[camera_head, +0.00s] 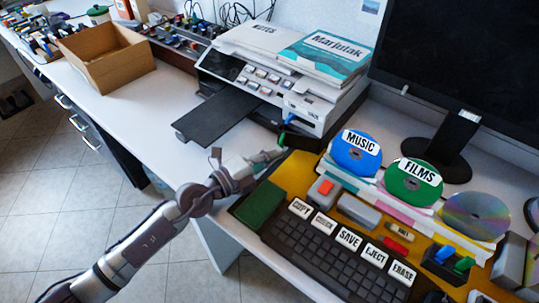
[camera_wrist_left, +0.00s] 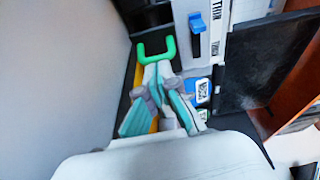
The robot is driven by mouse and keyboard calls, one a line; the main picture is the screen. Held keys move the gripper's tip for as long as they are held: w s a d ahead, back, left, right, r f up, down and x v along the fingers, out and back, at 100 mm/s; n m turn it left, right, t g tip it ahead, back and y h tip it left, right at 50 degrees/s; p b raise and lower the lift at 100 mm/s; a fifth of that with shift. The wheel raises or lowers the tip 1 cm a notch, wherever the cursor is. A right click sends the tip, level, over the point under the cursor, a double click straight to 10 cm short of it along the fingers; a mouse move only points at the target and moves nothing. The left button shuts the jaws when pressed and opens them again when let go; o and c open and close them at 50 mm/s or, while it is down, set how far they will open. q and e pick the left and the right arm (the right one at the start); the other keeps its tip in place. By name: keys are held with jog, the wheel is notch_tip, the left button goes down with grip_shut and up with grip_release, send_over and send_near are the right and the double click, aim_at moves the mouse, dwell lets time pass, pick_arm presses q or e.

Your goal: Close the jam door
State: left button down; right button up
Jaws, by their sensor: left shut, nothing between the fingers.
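The printer (camera_head: 290,98) stands right of the dark tray flap (camera_head: 222,117). A small green handle (camera_head: 281,139) shows low at its near right corner; in the left wrist view it is a green U-shaped handle (camera_wrist_left: 142,50). I cannot clearly make out the jam door's panel or how far open it is. My left gripper (camera_head: 276,154) is shut and empty, its tips at or just short of the green handle; whether they touch is unclear. In the left wrist view the gripper (camera_wrist_left: 158,70) points at the handle. My right gripper is not in view.
A blue lever (camera_head: 289,118) sits on the printer above the handle. A keyboard (camera_head: 335,250) with labelled keys and a green block (camera_head: 260,205) lie close to my left arm. Blue (camera_head: 352,160) and green (camera_head: 412,186) discs stand behind. A cardboard box (camera_head: 105,65) is at left.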

aim_at(279, 138)
pick_arm(q)
jog(key=shift+w, duration=0.15)
jog(key=w, duration=0.1)
jog(key=w+p, duration=0.1)
jog(key=w, duration=0.1)
jog(key=shift+a+r, duration=0.15)
jog(key=shift+a, duration=0.05)
jog(key=shift+w, duration=0.5)
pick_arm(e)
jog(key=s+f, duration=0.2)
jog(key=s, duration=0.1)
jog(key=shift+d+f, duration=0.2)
pick_arm(q)
jog(key=v, duration=0.7)
jog(key=shift+s+a, duration=0.15)
jog(key=shift+a, duration=0.1)
